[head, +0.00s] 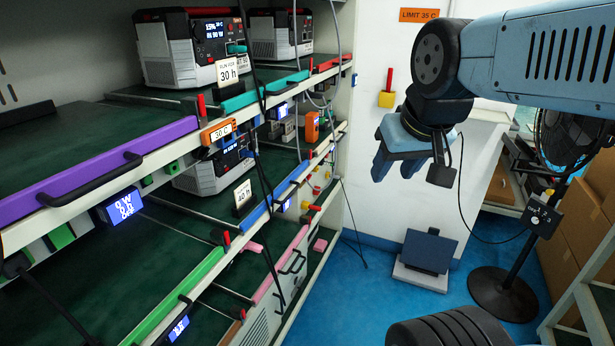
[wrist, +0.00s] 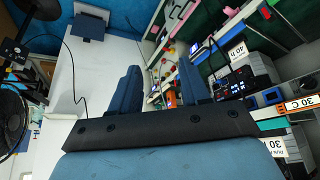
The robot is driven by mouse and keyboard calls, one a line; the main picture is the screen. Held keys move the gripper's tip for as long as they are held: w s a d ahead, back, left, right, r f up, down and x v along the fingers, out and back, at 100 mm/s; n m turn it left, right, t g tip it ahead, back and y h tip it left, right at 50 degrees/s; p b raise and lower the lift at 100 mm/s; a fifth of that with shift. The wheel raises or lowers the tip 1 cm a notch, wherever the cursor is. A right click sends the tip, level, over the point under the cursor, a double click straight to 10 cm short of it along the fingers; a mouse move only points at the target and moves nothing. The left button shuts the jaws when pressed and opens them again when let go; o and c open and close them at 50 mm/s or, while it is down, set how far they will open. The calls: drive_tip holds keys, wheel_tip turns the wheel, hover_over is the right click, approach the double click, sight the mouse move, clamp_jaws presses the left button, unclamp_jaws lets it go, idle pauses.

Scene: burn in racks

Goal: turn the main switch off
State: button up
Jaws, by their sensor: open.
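A yellow box (head: 386,99) with an upright red lever (head: 389,78) is mounted on the white end panel; it looks like the main switch. My gripper (head: 394,168) hangs to the right of and below the yellow box in the head view, apart from it, with its blue fingers pointing down. In the wrist view the two fingers of my gripper (wrist: 157,78) stand apart with nothing between them. I cannot clearly pick out the yellow box in the wrist view.
Racks with coloured-edged shelves (head: 110,166) and power units (head: 190,45) fill the left. A dark flat device (head: 428,250) stands low by the panel. A fan (head: 570,130) on a stand and cardboard boxes (head: 590,225) are at right. Blue floor lies open between.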

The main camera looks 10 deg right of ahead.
drive_tip(key=o, duration=0.3)
drive_tip(key=shift+w+a+r, duration=0.1)
drive_tip(key=shift+w+a, duration=0.05)
drive_tip(key=shift+w, duration=0.3)
drive_tip(key=shift+o, duration=0.6)
drive_tip(key=w+a+m+g, duration=0.1)
drive_tip(key=w+a, duration=0.1)
drive_tip(key=w, duration=0.5)
drive_tip(key=shift+w+g+y, duration=0.2)
drive_tip(key=shift+g+y, duration=0.1)
drive_tip(key=w+f+m+g+y, duration=0.1)
drive_tip(key=w+f+m+y, duration=0.15)
drive_tip(key=w+f, duration=0.7)
drive_tip(key=w+f+m+g+y, duration=0.15)
drive_tip(key=w+f+y, duration=0.3)
drive_tip(key=w, duration=0.95)
drive_tip(key=w+f+m+g+y, duration=0.1)
drive_tip(key=w+f+m+y, duration=0.15)
drive_tip(key=w+f, duration=0.75)
drive_tip(key=w+d+f+m+t+y, duration=0.5)
drive_tip(key=w+d+f+m+t, duration=0.4)
drive_tip(key=w+d+f+m, duration=0.45)
drive_tip(key=w+a+f+n, duration=0.2)
drive_tip(key=w+a+f, duration=0.1)
drive_tip(key=w+a, duration=0.5)
drive_tip(key=a, duration=0.3)
drive_tip(key=shift+w, duration=0.15)
